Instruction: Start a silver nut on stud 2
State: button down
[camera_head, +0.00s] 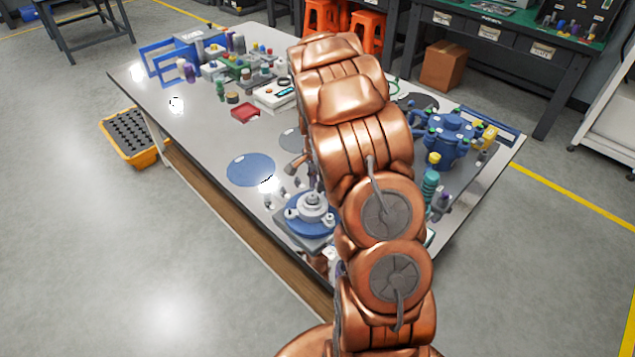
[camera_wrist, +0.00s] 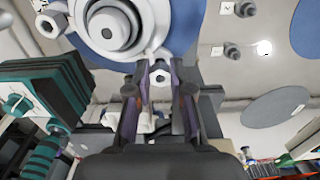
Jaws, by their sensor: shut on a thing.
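My gripper (camera_wrist: 154,78) reaches toward the edge of a round grey flange (camera_wrist: 112,28) in the wrist view. Its fingers are shut on a small pale piece, apparently the silver nut (camera_wrist: 161,77), partly hidden between the fingertips. The flange has stepped rings, a centre hole and rounded ears, and sits over a blue disc (camera_wrist: 176,28). It also shows in the head view (camera_head: 311,206), on the blue base at the near edge of the table. I cannot tell which stud is number 2, or whether the nut touches one. My arm hides the gripper in the head view.
Small grey parts (camera_wrist: 232,51) stand by labels on the table (camera_head: 200,130). A teal-and-black block (camera_wrist: 42,90) is close left of the gripper. A blue pump-like housing (camera_head: 447,138) is at the right; fittings crowd the far left. Blue round mats (camera_head: 251,169) lie clear.

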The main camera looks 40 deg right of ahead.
jog(key=shift+f, duration=0.4)
dwell(0.4)
jog(key=m, duration=0.3)
jog(key=shift+d, duration=0.1)
jog(key=shift+w+m, duration=0.1)
jog(key=shift+m, duration=0.4)
jog(key=shift+a, duration=0.2)
